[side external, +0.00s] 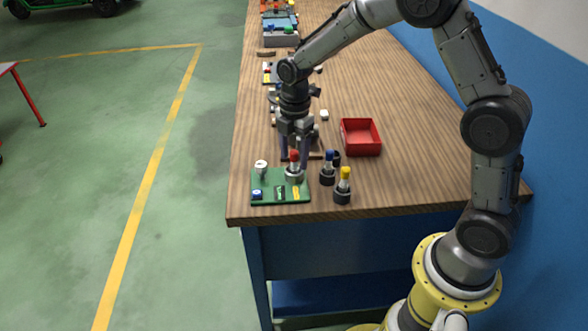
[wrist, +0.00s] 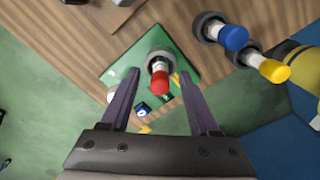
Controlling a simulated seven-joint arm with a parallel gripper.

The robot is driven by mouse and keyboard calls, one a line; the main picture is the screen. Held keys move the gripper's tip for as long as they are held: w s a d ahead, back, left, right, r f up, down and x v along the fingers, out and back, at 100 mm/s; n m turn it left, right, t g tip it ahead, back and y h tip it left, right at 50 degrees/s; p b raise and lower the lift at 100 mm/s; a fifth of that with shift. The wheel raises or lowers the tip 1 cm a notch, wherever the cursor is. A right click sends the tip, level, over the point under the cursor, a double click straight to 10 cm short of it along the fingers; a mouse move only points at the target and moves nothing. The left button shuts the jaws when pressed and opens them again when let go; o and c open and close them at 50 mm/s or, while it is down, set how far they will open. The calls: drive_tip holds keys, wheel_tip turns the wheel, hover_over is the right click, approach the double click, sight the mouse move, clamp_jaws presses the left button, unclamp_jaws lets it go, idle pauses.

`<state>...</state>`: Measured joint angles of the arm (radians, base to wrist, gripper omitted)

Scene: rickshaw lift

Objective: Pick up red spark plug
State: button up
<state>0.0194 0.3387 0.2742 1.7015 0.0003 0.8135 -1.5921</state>
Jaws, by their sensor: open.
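The red spark plug (side external: 294,158) stands in a grey socket on the green board (side external: 265,199) near the table's front left corner. In the wrist view the red spark plug (wrist: 161,82) shows between the two fingers, leaning toward the camera in that picture. My gripper (side external: 295,158) is open around or just behind the plug; in the wrist view my gripper (wrist: 168,78) has one finger on each side, with visible gaps. Whether the fingers are level with the plug's top cannot be told.
Right of the board stand a blue plug (side external: 329,158) and a yellow plug (side external: 344,176) in dark holders. A white-topped piece (side external: 261,167) stands on the board's left. A red bin (side external: 360,137) lies farther back right. Several items line the table's far left side.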

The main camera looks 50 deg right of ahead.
drive_tip(key=shift+f, duration=0.55)
clamp_jaws()
drive_tip(key=shift+r, duration=0.1)
drive_tip(key=shift+r, duration=0.6)
drive_tip(key=s+r, duration=1.1)
drive_tip(key=s, duration=0.3)
drive_tip(key=shift+r, duration=0.35)
